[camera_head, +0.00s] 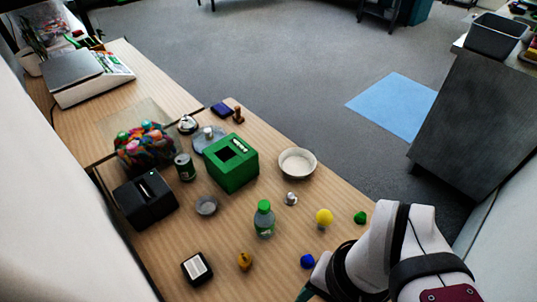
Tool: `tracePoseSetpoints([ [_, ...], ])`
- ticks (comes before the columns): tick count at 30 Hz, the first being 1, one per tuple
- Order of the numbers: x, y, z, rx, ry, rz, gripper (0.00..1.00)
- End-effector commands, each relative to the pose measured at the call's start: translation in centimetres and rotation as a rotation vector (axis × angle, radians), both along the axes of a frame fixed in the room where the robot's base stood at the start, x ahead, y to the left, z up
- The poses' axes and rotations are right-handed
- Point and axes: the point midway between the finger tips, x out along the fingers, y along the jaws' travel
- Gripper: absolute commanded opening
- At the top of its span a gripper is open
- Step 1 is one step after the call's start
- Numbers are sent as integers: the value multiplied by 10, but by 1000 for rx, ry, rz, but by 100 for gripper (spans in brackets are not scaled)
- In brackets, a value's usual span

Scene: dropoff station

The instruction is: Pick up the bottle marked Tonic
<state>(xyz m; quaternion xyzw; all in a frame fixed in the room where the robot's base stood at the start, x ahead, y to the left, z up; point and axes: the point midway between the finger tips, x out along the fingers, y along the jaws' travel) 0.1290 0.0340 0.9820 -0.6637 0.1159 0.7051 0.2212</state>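A small clear bottle with a green cap and a green label (264,220) stands upright on the wooden counter, right of centre. Its label is too small to read, so I cannot tell whether it says Tonic. My white and black arm comes in from the lower right. My gripper (307,291) shows only as a dark part at the bottom edge, below and to the right of the bottle and apart from it. Its fingertips are not clear, and I cannot tell whether it is open or holds anything.
Around the bottle are a yellow ball (324,217), a silver knob (291,198), a blue object (307,261), a yellow-orange object (245,261) and a grey dish (206,206). Behind are a green box (231,170), dark can (185,167) and white bowl (297,163). A black device (145,201) stands left.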

Motion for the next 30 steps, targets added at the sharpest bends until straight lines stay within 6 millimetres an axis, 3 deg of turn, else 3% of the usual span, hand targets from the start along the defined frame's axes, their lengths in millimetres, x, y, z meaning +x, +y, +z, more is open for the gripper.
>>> tracePoseSetpoints([
  [9, 0, 0, 0, 0, 0, 0, 50],
  [13, 0, 0, 0, 0, 0, 0, 71],
  [22, 6, 5, -1, 14, -15, 15, 71],
  [25, 47, 42, -9, 94, -122, 91, 71],
  [30, 149, 149, -36, 220, -446, 72, 71],
])
